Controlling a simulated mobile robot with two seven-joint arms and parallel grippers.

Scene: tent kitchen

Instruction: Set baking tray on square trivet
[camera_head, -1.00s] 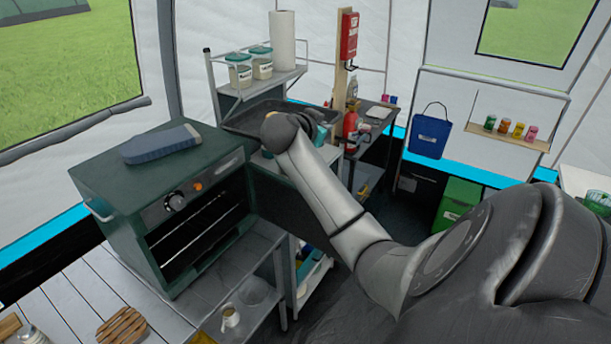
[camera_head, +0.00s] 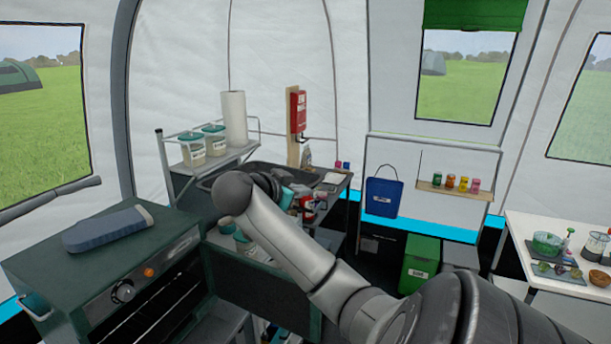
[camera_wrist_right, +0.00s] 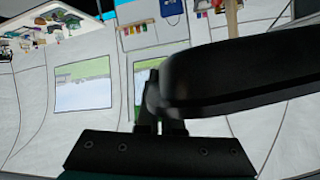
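In the right wrist view a large dark smooth shape, seemingly the tray (camera_wrist_right: 245,80), fills the right side close to the fingers. My right gripper (camera_head: 287,188) is partly hidden by my own arm in the head view. In the wrist view its fingers (camera_wrist_right: 160,122) are close together at the tray's edge, and it appears shut on the tray. No square trivet can be made out now. My left gripper is not in view.
A green oven (camera_head: 125,265) with a blue-grey case (camera_head: 108,228) on top stands at left. A shelf rack (camera_head: 185,165) holds jars and a paper roll (camera_head: 233,118). A white table (camera_head: 530,235) with bowls stands at right. A green bin (camera_head: 418,262) stands on the floor.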

